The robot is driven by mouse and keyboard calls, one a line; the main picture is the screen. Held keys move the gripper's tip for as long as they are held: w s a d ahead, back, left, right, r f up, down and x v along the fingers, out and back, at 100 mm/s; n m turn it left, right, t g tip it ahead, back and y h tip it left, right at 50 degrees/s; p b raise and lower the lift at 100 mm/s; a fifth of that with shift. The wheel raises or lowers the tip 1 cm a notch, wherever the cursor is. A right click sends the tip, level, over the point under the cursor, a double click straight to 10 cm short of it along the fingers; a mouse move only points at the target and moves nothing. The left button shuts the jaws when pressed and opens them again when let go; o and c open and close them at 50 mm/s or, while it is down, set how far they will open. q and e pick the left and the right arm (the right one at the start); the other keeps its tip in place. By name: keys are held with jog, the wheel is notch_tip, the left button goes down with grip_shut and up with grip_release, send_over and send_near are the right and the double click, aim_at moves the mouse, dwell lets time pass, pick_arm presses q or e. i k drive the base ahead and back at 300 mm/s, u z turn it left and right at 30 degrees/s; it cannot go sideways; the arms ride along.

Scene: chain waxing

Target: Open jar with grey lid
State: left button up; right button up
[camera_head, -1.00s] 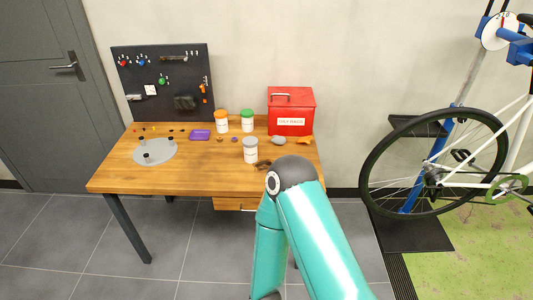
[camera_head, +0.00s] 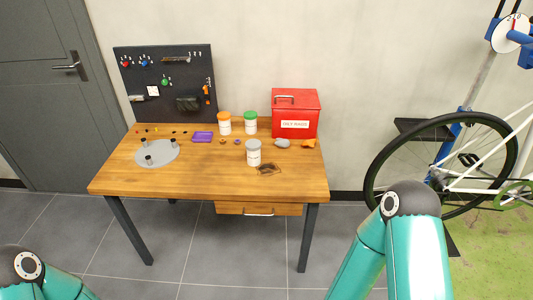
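The jar with the grey lid (camera_head: 253,153) stands upright on the wooden table (camera_head: 120,178), right of the middle, with its lid on. Behind it stand a jar with an orange lid (camera_head: 224,123) and a jar with a green lid (camera_head: 250,122). My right arm rises at the lower right, in front of the bike side, and only its teal links and dark joint show. A piece of my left arm shows at the bottom left corner. Neither gripper is in the picture, and nothing touches the jar.
A red box (camera_head: 296,112) stands at the table's back right. A grey round plate (camera_head: 157,152) with black pegs and a purple tray (camera_head: 202,137) lie at the left. A dark brown item (camera_head: 268,169) lies right beside the grey-lidded jar. A bicycle wheel (camera_head: 438,116) is at the right.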

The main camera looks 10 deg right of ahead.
aim_at(253, 158)
jog(key=i, duration=0.9)
